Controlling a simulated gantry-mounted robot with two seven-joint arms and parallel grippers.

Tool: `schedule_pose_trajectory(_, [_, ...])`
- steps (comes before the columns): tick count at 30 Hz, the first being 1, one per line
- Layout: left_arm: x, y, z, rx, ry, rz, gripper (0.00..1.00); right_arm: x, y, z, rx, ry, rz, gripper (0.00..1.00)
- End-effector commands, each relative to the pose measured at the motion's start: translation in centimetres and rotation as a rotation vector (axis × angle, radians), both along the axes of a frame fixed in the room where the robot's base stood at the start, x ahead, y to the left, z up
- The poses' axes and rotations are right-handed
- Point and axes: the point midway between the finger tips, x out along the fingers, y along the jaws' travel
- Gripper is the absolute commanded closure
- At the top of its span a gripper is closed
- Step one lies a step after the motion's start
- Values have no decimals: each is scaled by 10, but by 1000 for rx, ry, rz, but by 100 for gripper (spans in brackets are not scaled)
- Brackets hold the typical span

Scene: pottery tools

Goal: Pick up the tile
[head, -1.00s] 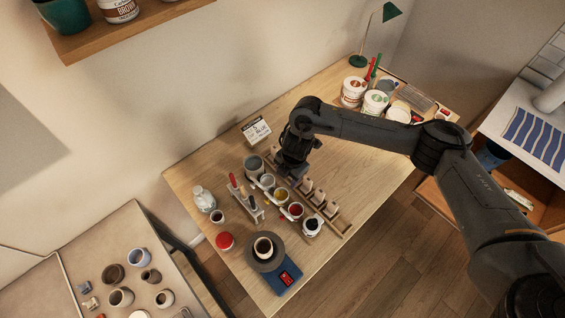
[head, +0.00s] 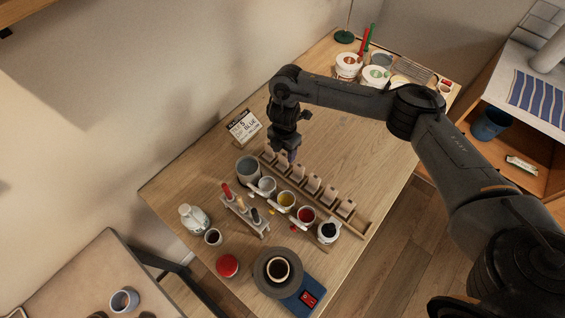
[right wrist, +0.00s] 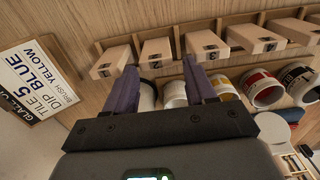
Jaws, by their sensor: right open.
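Several pale tiles stand in a row in a wooden rack (head: 360,229). One tile (head: 313,184) shows mid-row in the head view. My right gripper (head: 287,156) is open and empty over the rack's far left end, partly hiding the tiles there. In the right wrist view its two dark fingers (right wrist: 160,78) point at the row and are apart. A tile (right wrist: 157,51) lies just beyond the gap between them; others, such as a tile (right wrist: 204,44), stand to its right. My left gripper is not in view.
Glaze cups, including a yellow one (head: 286,201), line the rack's front. A brush stand (head: 246,216) and a grey pot (head: 248,169) are close by. The table's right middle is clear.

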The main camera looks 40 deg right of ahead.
Motion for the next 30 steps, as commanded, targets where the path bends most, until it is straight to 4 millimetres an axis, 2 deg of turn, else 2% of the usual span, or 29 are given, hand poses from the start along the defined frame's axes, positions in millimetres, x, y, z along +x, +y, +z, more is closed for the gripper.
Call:
schedule_pose_trajectory(1, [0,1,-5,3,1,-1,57,0,1,-9,1,0,-1,45])
schedule_pose_trajectory(3, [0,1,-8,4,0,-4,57,0,0,-15,2,1,0,45])
schedule_pose_trajectory(11, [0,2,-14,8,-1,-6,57,1,0,-29,2,1,-1,45])
schedule_pose_trajectory(15, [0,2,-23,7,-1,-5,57,2,0,-50,2,2,-1,45])
schedule_pose_trajectory(21, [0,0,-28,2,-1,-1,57,3,-1,-68,0,0,0,45])
schedule_pose_trajectory(30, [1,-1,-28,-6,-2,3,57,4,-1,-71,-1,-1,0,45])
